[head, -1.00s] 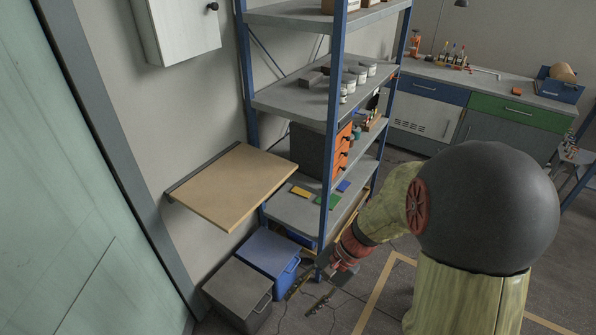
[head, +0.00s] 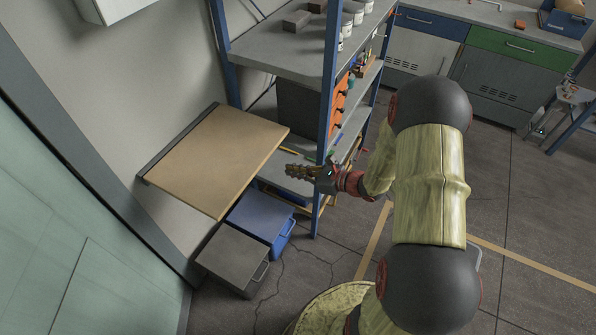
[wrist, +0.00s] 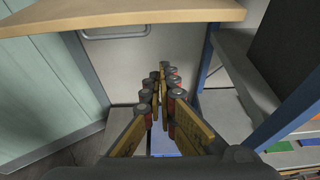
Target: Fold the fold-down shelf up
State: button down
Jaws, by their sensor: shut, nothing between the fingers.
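The fold-down shelf (head: 215,158) is a light wooden board hinged on the wall along its left edge by a dark rail. It stands out level from the wall. In the wrist view its underside edge (wrist: 120,14) crosses the top of the picture, above my fingers. My gripper (head: 288,172) is at the shelf's right side, close to its front right corner; whether it touches the board cannot be told, but the wrist view shows a gap below it. In the wrist view my gripper (wrist: 160,85) has its fingers together with nothing between them, pointing towards the wall.
A blue box (head: 258,220) and a grey box (head: 232,255) stand on the floor below the shelf. A metal rack (head: 330,100) with blue posts is just right of the shelf. A green door (head: 70,240) is at the left. The floor in front is free.

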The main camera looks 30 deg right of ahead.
jog(key=w+a+r+b, duration=0.2)
jog(key=w+a, duration=0.1)
jog(key=w, duration=0.1)
jog(key=shift+w+a, duration=0.2)
jog(key=shift+w, duration=0.05)
jog(key=shift+r, duration=0.15)
dwell(0.4)
